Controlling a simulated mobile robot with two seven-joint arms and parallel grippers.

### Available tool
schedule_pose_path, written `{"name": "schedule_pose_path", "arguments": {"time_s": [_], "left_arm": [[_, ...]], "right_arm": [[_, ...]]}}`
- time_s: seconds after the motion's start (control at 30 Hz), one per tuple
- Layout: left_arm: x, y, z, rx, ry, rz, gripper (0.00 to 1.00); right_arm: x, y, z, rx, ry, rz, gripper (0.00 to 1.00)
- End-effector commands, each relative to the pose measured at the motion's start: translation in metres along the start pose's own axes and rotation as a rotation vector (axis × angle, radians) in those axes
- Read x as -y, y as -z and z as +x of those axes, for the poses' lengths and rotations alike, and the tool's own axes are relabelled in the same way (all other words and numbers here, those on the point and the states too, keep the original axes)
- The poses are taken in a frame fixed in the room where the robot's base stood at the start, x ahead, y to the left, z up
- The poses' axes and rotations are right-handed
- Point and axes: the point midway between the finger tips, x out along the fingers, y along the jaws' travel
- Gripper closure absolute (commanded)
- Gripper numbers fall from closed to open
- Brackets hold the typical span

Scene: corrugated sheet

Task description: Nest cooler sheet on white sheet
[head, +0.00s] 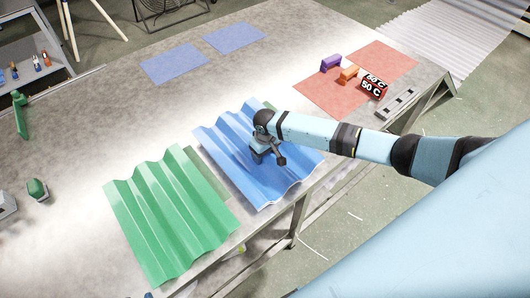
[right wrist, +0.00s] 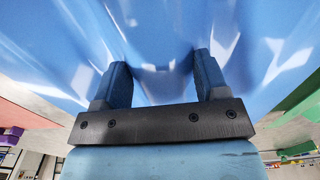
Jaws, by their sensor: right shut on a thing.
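A blue corrugated sheet (head: 237,160) is at the table's front edge, right of a green corrugated sheet (head: 165,212). My right gripper (head: 265,157) is shut on the blue sheet near its middle. In the right wrist view, the two fingers (right wrist: 160,72) straddle a ridge of the blue sheet (right wrist: 255,40), which fills most of the picture. I cannot tell whether the sheet is raised off the table. A pale, whitish corrugated sheet (head: 440,38) shows beyond the table at the upper right. My left gripper is not in view.
Two blue mats (head: 175,63) lie at the back of the table (head: 90,120). The table middle is clear.

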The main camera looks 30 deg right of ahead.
Motion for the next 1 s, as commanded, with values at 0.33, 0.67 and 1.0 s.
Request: {"name": "schedule_pose_path", "arguments": {"time_s": [0.33,0.67,1.0], "left_arm": [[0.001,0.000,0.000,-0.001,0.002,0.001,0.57],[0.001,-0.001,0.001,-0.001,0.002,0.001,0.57],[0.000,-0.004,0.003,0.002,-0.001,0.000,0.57]], "right_arm": [[0.000,0.000,0.000,0.000,0.000,0.000,0.03],[0.000,0.001,-0.028,-0.004,0.001,-0.001,0.03],[0.000,0.001,-0.104,-0.003,0.000,0.000,0.03]]}}
